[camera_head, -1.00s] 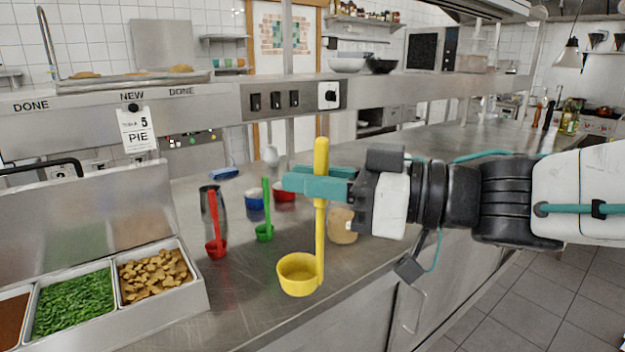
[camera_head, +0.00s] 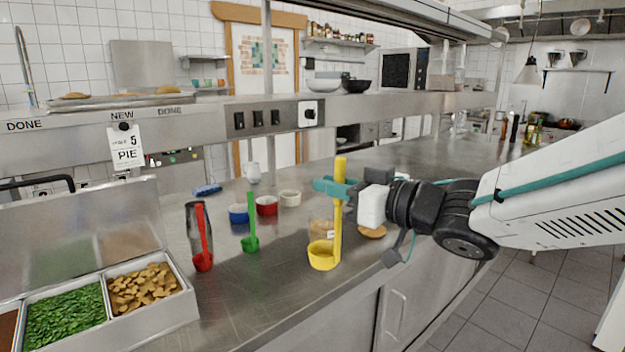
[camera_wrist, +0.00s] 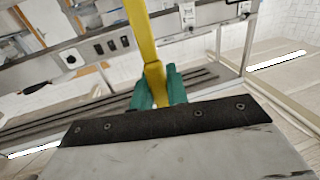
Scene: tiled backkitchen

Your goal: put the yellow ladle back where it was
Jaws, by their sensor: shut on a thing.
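The yellow ladle (camera_head: 323,255) is upright, its cup low by the steel counter and its handle rising at the cup's right side. I cannot tell whether the cup touches the counter. My gripper (camera_head: 338,188) comes in from the right, with teal fingers shut around the upper handle. In the wrist view the yellow handle (camera_wrist: 150,62) runs up from between the teal fingers (camera_wrist: 158,88). A green ladle (camera_head: 250,240) and a red ladle (camera_head: 203,258) stand on the counter to the left.
Blue (camera_head: 238,214), red (camera_head: 267,206) and cream (camera_head: 290,198) bowls stand behind the ladles. A dark metal pitcher (camera_head: 191,225) is behind the red ladle. Food trays (camera_head: 190,302) fill the front left. Round tan items lie behind and right of the yellow ladle.

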